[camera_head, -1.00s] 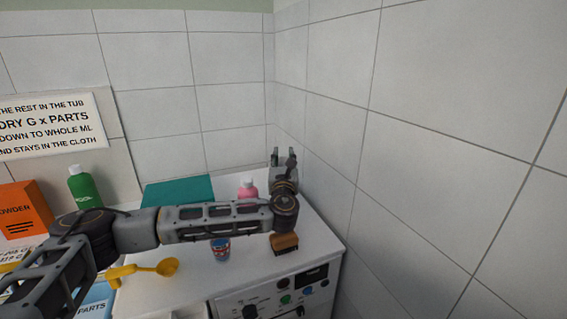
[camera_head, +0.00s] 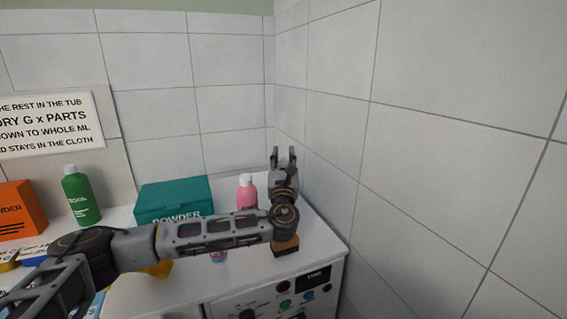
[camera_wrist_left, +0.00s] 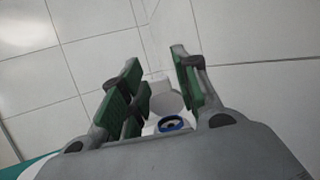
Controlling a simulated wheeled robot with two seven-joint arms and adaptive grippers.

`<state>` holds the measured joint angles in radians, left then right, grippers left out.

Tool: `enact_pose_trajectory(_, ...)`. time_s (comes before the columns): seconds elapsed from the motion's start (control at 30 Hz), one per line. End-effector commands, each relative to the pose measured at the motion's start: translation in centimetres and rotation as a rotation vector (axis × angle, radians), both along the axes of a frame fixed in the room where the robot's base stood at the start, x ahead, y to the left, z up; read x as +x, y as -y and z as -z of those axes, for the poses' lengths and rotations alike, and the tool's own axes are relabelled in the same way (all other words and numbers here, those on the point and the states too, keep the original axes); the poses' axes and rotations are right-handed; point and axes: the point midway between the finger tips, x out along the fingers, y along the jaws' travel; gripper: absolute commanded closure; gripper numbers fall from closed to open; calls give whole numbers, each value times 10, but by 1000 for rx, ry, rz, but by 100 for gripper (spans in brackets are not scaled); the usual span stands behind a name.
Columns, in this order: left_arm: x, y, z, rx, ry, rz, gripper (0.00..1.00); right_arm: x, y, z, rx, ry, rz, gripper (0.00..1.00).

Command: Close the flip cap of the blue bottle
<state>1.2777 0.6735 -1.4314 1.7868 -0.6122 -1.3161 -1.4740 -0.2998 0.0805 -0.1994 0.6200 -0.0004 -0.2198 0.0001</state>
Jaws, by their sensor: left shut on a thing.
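My left gripper (camera_head: 283,157) is at the back right corner of the white top, its fingers pointing away and up. In the left wrist view the green-padded fingers (camera_wrist_left: 150,82) stand apart, on either side of a white piece and a blue ring with a dark centre. I take this to be the top of the blue bottle (camera_wrist_left: 172,124), and the gripper is shut on it. The bottle's body is hidden, and it does not show in the head view. I cannot tell the flip cap's angle. My right gripper is not in view.
A pink bottle (camera_head: 246,191) stands just left of the gripper, beside a teal powder box (camera_head: 165,200). A green bottle (camera_head: 80,197) and an orange box (camera_head: 15,212) are further left. A brush (camera_head: 285,250) lies near the front. Tiled wall closes in the right.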

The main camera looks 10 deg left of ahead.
Motion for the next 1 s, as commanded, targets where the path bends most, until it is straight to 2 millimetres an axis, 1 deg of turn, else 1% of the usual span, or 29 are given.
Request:
enact_pose_trajectory(0.03, 0, 0, 5, 2, -4, 0, 92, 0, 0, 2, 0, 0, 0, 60)
enact_pose_trajectory(0.37, 0, 0, 4, 3, -2, 1, 92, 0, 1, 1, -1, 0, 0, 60)
enact_pose_trajectory(0.4, 0, 0, 4, 3, -2, 0, 65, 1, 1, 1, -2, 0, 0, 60)
enact_pose_trajectory(0.43, 0, 0, 4, 3, -2, 0, 61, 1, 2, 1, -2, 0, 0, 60)
enact_pose_trajectory(0.8, -1, 0, 2, 2, 3, 0, 61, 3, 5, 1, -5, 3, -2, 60)
enact_pose_trajectory(1.0, -8, 2, 5, 2, 3, 1, 61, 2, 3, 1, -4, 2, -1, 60)
